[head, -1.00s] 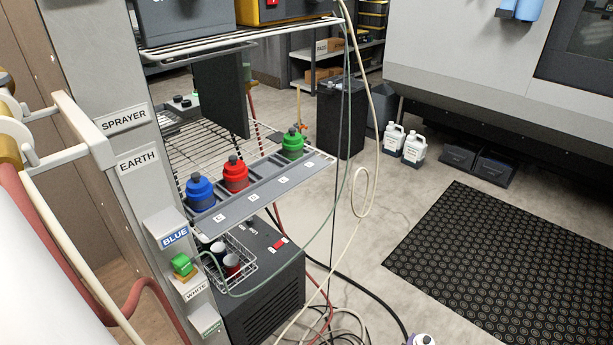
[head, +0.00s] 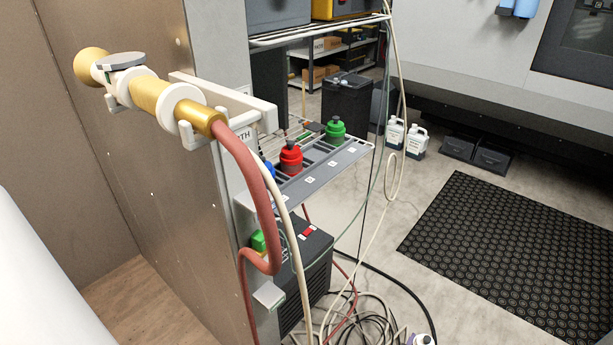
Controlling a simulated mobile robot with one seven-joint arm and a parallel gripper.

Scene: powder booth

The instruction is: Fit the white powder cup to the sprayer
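The sprayer (head: 150,95), gold and white, hangs in a white bracket (head: 235,108) on the booth's side wall. A grey disc (head: 120,62) sits on top of it near its nozzle end, and a red hose (head: 250,170) runs down from its rear. I see no white powder cup in the head view. A red cup (head: 291,158) and a green cup (head: 335,130) stand in a grey rack (head: 315,172); a blue cup (head: 267,168) is mostly hidden behind the hose. My gripper is not in view.
A wire shelf (head: 320,32) stands above the rack. A black and grey unit (head: 305,280) stands on the floor below, with coiled cables (head: 360,320) beside it. A black mat (head: 500,240) lies on the floor at right.

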